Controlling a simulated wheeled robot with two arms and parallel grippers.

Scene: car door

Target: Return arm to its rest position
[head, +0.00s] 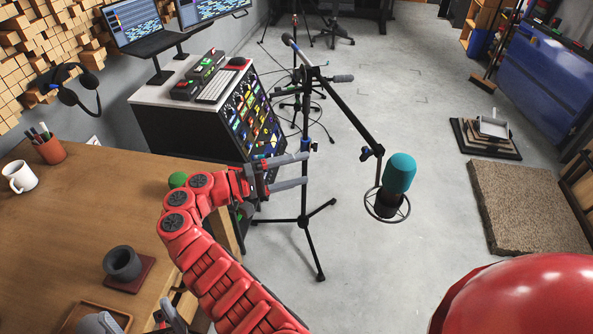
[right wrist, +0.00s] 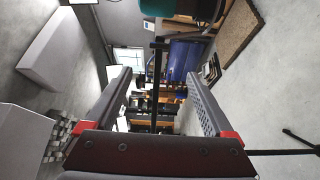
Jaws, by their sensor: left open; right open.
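My right gripper (head: 305,169), on the red arm, is open at the upright pole (head: 304,205) of a black microphone stand in the head view. Its two grey fingertips overlap the pole in the picture; I cannot tell whether they touch it. The right wrist view shows the same open jaws (right wrist: 158,95) with nothing clamped between them. A teal foam microphone (head: 399,174) sits in a ring mount on the stand's boom; its foam shows at the top of the right wrist view (right wrist: 180,7). My left gripper (head: 140,319) is open at the bottom left edge, mostly cut off, over the table.
The wooden table (head: 60,235) holds a white mug (head: 20,177), a pen cup (head: 50,148) and a dark round pot (head: 122,263). A rack with a keyboard (head: 215,85) stands behind. Grey floor is open right of the stand, up to a brown mat (head: 525,205).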

